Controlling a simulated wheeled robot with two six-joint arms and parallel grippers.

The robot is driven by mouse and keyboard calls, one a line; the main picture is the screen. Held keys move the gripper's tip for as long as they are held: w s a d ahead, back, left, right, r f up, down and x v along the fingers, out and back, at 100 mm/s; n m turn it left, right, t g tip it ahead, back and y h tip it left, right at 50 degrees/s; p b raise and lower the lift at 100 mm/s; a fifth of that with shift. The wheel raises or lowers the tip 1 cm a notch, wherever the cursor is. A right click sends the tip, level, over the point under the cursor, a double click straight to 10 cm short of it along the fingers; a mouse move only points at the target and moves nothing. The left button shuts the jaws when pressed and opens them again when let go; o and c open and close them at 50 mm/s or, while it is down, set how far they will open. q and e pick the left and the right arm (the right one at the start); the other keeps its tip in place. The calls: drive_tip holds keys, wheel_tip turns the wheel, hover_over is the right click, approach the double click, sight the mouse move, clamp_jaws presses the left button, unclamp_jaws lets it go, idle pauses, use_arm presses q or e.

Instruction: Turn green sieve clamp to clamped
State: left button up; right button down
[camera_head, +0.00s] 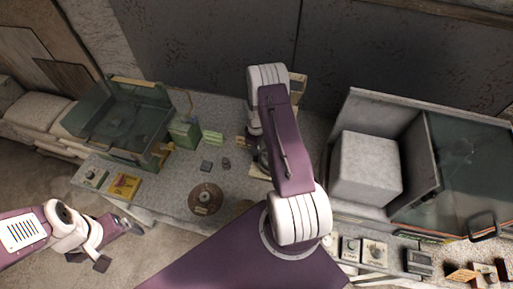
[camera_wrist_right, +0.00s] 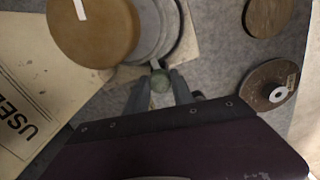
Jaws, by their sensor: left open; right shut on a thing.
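A brown disc (camera_wrist_right: 92,28) with a white stripe partly covers the grey piece. In the head view my right arm hides the clamp and the right gripper. My left gripper (camera_head: 117,245) is open and empty, left of the bench's front edge.
A brown round object (camera_head: 206,198) lies on the grey bench (camera_head: 175,190). A green glass box (camera_head: 125,125) stands at the left. A pale block (camera_head: 366,170) and glass-fronted cabinet (camera_head: 465,165) stand at the right. A lettered card (camera_wrist_right: 35,95) lies left of the clamp.

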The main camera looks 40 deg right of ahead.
drive_tip(key=c, duration=1.1)
unclamp_jaws()
drive_tip(key=shift+r, duration=0.1)
drive_tip(key=shift+r+b, duration=0.3)
drive_tip(key=shift+r, duration=0.05)
wheel_tip(320, 180, up, 8)
drive_tip(key=b, duration=0.2)
drive_tip(key=shift+a+f+b, duration=0.1)
drive_tip(key=shift+f+b, duration=0.15)
drive_tip(key=shift+b, duration=0.1)
drive_tip(key=shift+r, duration=0.4)
